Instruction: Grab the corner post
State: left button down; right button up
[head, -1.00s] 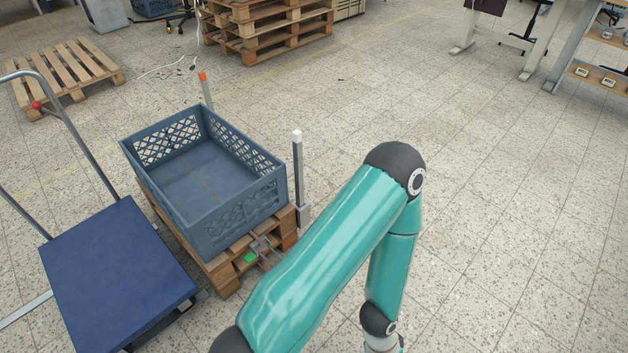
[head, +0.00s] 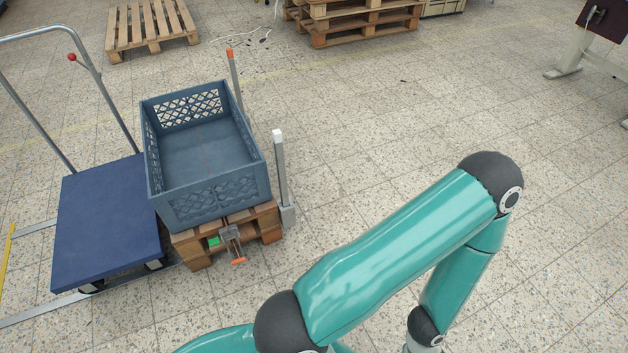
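A grey upright post with a white top (head: 281,175) stands at the right front corner of a small wooden pallet (head: 268,222). A second, thinner post with an orange top (head: 235,80) stands behind it at the back right of the blue crate. I cannot tell which of the two the task calls the corner post. One teal arm of mine crosses the lower right of the head view, apart from both posts in the picture. Its wrist reaches the bottom edge, and the gripper is cut off. My other gripper does not show either.
A blue lattice-sided crate (head: 207,208) sits empty on the pallet. A metal bracket with an orange tip (head: 232,245) is at the pallet's front. A blue platform trolley (head: 105,225) stands close on the left. Stacked pallets (head: 365,22) stand at the back. Floor right of the posts is clear.

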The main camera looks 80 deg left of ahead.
aim_at(277, 135)
jog(key=z, duration=0.35)
jog(key=i, duration=0.45)
jog(key=u, duration=1.8)
jog(key=i, duration=0.25)
jog(key=u, duration=2.05)
jog(key=k, duration=0.6)
jog(key=u, duration=0.45)
jog(key=i, duration=1.65)
jog(key=z, duration=0.3)
